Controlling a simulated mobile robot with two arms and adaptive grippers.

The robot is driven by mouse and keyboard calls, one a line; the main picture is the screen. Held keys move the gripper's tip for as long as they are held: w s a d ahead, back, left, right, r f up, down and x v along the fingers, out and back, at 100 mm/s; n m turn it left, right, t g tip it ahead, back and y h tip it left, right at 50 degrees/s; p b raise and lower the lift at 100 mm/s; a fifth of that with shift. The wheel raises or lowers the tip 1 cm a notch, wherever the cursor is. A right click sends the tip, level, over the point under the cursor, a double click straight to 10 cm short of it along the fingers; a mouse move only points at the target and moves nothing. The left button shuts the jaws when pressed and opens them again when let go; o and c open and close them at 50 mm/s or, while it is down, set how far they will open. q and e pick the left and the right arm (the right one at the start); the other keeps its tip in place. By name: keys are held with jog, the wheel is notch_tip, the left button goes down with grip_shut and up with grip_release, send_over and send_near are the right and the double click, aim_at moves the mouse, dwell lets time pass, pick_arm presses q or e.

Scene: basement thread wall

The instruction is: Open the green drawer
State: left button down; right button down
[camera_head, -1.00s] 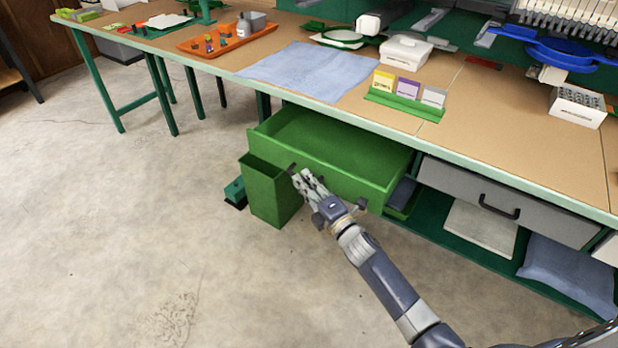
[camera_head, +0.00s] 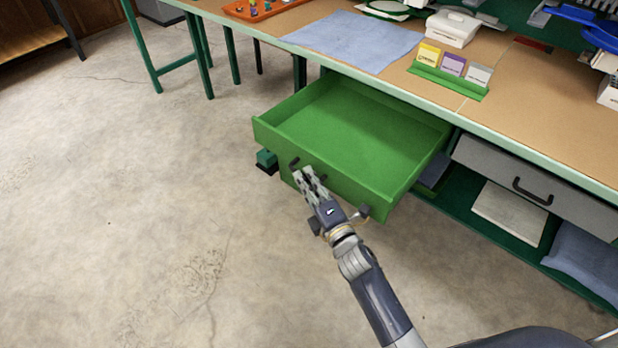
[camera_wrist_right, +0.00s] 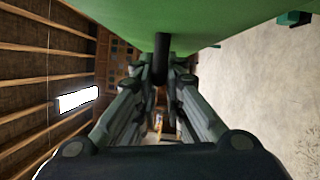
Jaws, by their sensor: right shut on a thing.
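The green drawer (camera_head: 345,133) is pulled out from under the workbench and stands open; its inside is empty. My right gripper (camera_head: 304,174) is at the drawer's front face, shut on the dark drawer handle (camera_head: 293,164). In the right wrist view the handle (camera_wrist_right: 161,62) lies between the two fingers, with the green front (camera_wrist_right: 210,20) above them. Part of the handle is hidden by the fingers. My left gripper is not in view.
A grey drawer (camera_head: 535,185) with a black handle sits closed to the right. The workbench (camera_head: 470,122) carries a blue cloth (camera_head: 355,40) and a green card holder (camera_head: 447,80). A small green object (camera_head: 266,160) is near the floor left of the drawer. The floor at left is clear.

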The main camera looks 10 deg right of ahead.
jog(key=shift+f, duration=0.1)
jog(key=c, duration=1.7)
grip_release()
jog(key=shift+s, duration=0.1)
jog(key=v, duration=1.2)
